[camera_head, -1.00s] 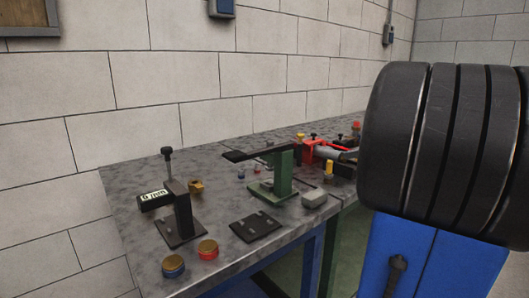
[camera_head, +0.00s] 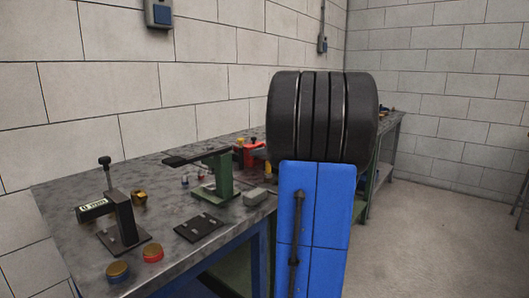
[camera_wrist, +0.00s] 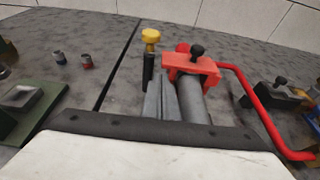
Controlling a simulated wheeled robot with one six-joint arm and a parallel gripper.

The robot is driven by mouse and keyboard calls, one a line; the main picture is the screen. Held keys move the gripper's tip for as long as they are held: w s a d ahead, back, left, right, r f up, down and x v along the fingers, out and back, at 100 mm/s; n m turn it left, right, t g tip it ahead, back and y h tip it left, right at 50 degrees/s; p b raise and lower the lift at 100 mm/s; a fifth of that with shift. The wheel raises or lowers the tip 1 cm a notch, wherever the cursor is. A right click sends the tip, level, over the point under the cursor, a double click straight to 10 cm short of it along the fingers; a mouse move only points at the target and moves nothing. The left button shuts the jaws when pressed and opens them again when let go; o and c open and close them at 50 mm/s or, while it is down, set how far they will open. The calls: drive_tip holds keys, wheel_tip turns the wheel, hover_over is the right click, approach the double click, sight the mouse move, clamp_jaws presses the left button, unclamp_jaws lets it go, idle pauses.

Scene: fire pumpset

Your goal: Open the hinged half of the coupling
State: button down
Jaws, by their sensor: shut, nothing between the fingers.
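In the wrist view a red block (camera_wrist: 190,66) with a black knob sits over a grey cylinder (camera_wrist: 195,106); it looks like the coupling, but I cannot make out a hinge or a gap. A bent red bar (camera_wrist: 262,108) runs along its right side. My gripper (camera_wrist: 160,80) is shut and empty, its grey fingers pointing at the red block from just left of the cylinder. Contact cannot be told. In the head view the red part (camera_head: 246,154) is partly covered and my gripper is hidden.
A yellow knob (camera_wrist: 151,36) on a black post stands left of the red block. A green stand (camera_head: 219,176) with a dark arm is on the bench (camera_head: 75,195), near a black clamp stand (camera_head: 122,222), a flat plate (camera_head: 199,226) and caps. A black-knobbed fixture (camera_wrist: 284,92) lies right.

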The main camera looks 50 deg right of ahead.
drive_tip(key=shift+x, duration=0.9)
